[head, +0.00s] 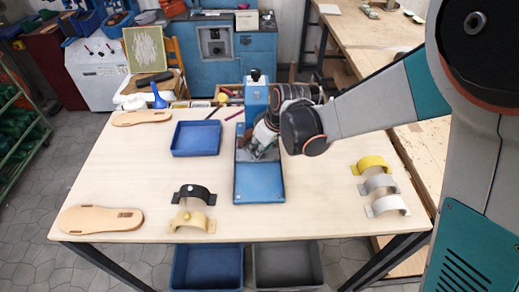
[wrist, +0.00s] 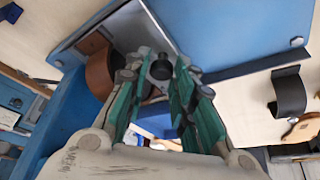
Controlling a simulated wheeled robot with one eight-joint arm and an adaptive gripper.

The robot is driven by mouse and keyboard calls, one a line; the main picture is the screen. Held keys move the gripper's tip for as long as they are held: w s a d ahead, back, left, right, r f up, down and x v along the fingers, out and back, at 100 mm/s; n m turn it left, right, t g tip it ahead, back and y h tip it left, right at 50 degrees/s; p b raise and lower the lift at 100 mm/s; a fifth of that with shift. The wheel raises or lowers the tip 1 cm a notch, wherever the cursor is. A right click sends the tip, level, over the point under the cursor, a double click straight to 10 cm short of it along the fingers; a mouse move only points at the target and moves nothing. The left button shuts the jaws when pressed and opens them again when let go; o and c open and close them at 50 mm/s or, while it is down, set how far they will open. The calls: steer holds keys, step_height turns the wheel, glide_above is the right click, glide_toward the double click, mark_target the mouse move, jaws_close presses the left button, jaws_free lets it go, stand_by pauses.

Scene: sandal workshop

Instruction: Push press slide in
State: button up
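The blue press (head: 256,97) stands at the back middle of the table. Its slide, a blue plate on a grey base (head: 259,182), extends from it toward the front edge; the blue plate also fills the top of the wrist view (wrist: 225,35). My gripper (head: 262,146) is low over the slide's rear end, just in front of the press. In the wrist view, its green-sided fingers (wrist: 161,72) are apart, with a dark round knob (wrist: 161,67) between their tips. I cannot tell whether they touch it. A brown strap (wrist: 99,70) shows beside the fingers.
A blue tray (head: 196,138) lies left of the press. Black and tan straps on holders (head: 193,208) stand front left; yellow, grey and white ones (head: 377,184) stand right. Tan soles (head: 100,218) lie at the left. The table is clear between slide and right straps.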

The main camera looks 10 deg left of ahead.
steer(key=shift+w, duration=0.2)
steer(key=shift+s, duration=0.1)
steer(key=v, duration=0.7)
steer(key=shift+r, duration=0.3)
